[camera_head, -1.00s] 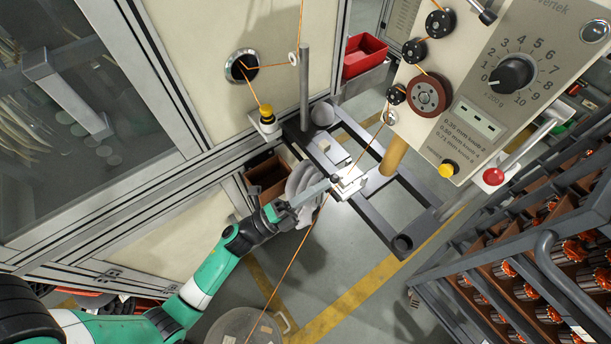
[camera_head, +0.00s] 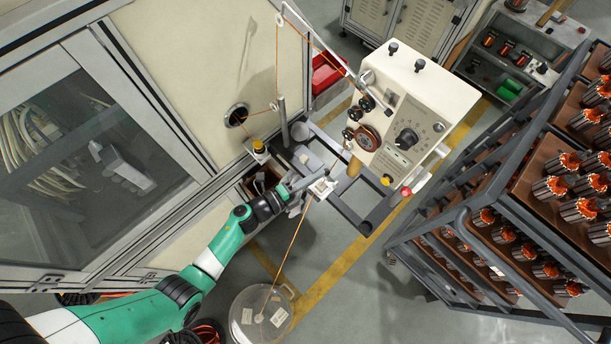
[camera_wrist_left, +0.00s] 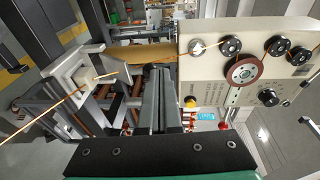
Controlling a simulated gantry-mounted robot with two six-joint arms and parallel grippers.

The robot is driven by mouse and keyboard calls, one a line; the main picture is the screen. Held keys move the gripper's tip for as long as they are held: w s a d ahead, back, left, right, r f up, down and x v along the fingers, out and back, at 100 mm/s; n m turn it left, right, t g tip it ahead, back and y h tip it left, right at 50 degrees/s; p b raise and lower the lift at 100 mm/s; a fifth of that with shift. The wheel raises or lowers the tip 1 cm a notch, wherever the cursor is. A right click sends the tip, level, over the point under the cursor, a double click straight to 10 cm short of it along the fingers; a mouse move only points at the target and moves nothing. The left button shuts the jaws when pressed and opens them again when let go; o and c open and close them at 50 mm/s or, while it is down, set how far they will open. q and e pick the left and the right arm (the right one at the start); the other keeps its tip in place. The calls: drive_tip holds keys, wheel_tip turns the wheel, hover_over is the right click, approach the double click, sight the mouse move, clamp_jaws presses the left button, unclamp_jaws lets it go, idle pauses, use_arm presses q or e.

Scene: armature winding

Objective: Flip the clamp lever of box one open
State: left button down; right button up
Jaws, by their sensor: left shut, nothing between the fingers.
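My left gripper (camera_head: 312,180) is shut and empty, just beside a small white block (camera_head: 325,187) on the dark metal frame. In the left wrist view its closed fingers (camera_wrist_left: 158,95) point toward the frame, and the white block (camera_wrist_left: 82,75) is to their left with copper wire through it. I cannot tell whether gripper and block touch. A cream box (camera_head: 415,105) with a dial, wire pulleys and a red knob (camera_head: 406,191) on its near side stands to the right. No label marks box one, and I cannot clearly make out a clamp lever. My right gripper is out of view.
Copper wire runs from the white block down to a round drum (camera_head: 262,315). A large cabinet (camera_head: 235,70) stands left and behind. A rack (camera_head: 480,225) of armatures fills the right. The floor between the drum and rack is clear.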

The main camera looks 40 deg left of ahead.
use_arm(q)
drive_tip(key=shift+w+d+r, duration=0.1)
drive_tip(key=shift+w+r, duration=0.2)
drive_tip(key=shift+w, duration=0.6)
drive_tip(key=shift+w+d+r, duration=0.1)
drive_tip(key=shift+w+r, duration=0.25)
drive_tip(key=shift+w, duration=0.6)
drive_tip(key=shift+w+d+r, duration=0.1)
drive_tip(key=shift+w+r, duration=0.2)
drive_tip(key=shift+w, duration=0.6)
drive_tip(key=s+a+r+p, duration=0.3)
drive_tip(key=s+r+p, duration=0.4)
drive_tip(key=s, duration=0.4)
drive_tip(key=shift+a+r, duration=0.3)
drive_tip(key=shift+r, duration=0.05)
drive_tip(key=shift+s, duration=0.1)
